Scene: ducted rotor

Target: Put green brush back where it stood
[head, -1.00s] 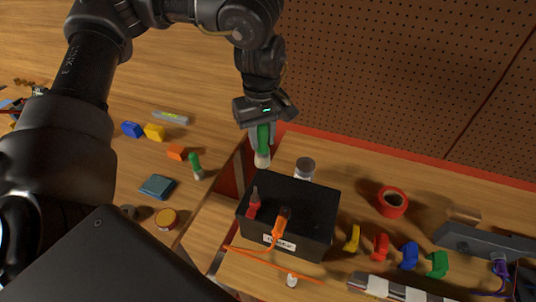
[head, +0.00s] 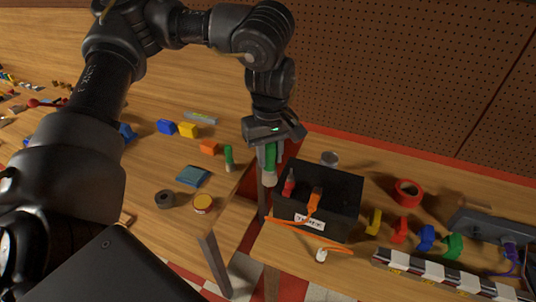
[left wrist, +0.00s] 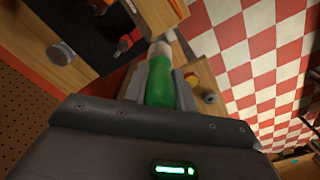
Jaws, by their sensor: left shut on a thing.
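My left gripper (head: 270,146) is shut on the green brush (head: 270,164), holding it upright with its pale end down. In the left wrist view the green handle (left wrist: 160,84) sits between the fingers, and the pale end points away from the gripper. The brush hangs over the gap between the two tables, just left of the black box (head: 330,222). Nothing is seen touching its lower end. A second, smaller green-topped item (head: 228,157) stands on the left table. My right gripper is not in view.
The black box holds a red-handled tool (head: 289,183) and an orange-handled one (head: 314,198). A grey-lidded jar (head: 329,158) stands behind it. Red tape (head: 408,192) lies right.

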